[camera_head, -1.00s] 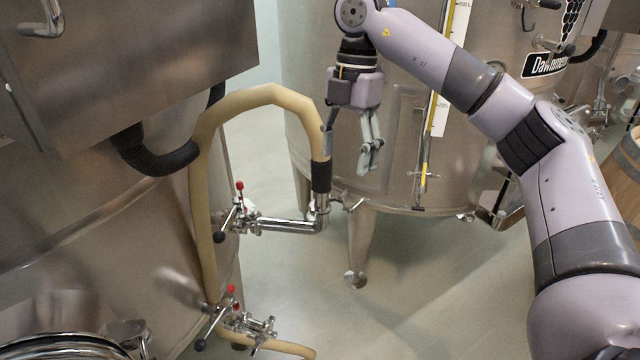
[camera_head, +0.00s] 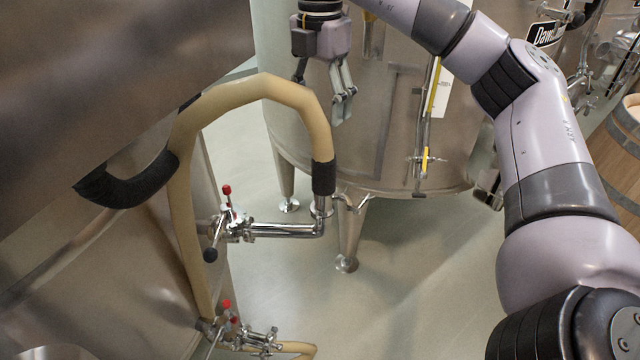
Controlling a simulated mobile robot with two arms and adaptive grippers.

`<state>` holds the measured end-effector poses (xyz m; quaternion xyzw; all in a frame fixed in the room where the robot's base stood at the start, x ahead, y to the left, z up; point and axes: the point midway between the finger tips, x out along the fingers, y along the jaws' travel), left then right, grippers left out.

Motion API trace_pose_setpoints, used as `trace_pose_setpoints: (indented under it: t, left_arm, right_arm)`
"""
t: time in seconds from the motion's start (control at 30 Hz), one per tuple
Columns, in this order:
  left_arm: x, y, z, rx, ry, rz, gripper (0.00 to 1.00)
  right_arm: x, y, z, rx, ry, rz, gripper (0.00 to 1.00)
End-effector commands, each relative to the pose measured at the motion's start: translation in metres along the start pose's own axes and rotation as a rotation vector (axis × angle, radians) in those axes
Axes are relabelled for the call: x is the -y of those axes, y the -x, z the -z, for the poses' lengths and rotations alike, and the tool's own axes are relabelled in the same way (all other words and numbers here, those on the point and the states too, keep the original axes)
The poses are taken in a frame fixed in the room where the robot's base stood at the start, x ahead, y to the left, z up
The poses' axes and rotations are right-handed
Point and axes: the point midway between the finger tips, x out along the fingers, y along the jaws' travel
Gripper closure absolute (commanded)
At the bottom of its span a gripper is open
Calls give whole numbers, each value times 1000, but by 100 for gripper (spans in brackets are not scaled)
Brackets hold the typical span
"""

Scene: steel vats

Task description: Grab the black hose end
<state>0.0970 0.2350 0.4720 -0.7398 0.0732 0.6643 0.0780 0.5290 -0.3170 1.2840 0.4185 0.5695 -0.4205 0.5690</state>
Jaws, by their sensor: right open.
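The black hose end (camera_head: 323,178) is a dark cuff at the lower right end of the thick tan hose (camera_head: 250,92). It points down onto a bent steel pipe fitting (camera_head: 290,229). My right gripper (camera_head: 322,92) hangs fingers down, above the hose's curve in the picture. Its two fingers are apart, with nothing between them. It is clear of the black end; how far off in depth I cannot tell. My left gripper is not in view.
A large steel vat (camera_head: 390,130) on legs stands behind the gripper. Another vat fills the left, with a black curved handle (camera_head: 130,185) and red-tipped valves (camera_head: 228,208). A wooden barrel (camera_head: 622,150) is at the right edge. Bare floor (camera_head: 430,275) lies below.

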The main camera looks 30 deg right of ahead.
Motion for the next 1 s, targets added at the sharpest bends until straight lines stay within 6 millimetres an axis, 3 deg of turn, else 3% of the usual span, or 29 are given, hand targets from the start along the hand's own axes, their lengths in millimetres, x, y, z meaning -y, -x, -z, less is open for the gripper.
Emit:
trace_pose_setpoints:
  t: [0.1,0.23,0.4,0.63,0.8,1.0]
  left_arm:
    - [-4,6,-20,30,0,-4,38]
    - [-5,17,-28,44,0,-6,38]
    - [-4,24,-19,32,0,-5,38]
    - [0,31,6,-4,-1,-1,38]
    - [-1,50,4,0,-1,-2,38]
    - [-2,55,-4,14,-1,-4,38]
  right_arm:
    - [1,-27,-1,-1,0,6,36]
    - [2,-54,-1,-1,0,7,36]
    - [1,-81,-1,0,0,5,36]
    - [2,-97,-2,-1,-1,3,36]
    - [5,-118,-6,-1,0,6,36]
    - [4,-142,-6,-1,-1,3,36]
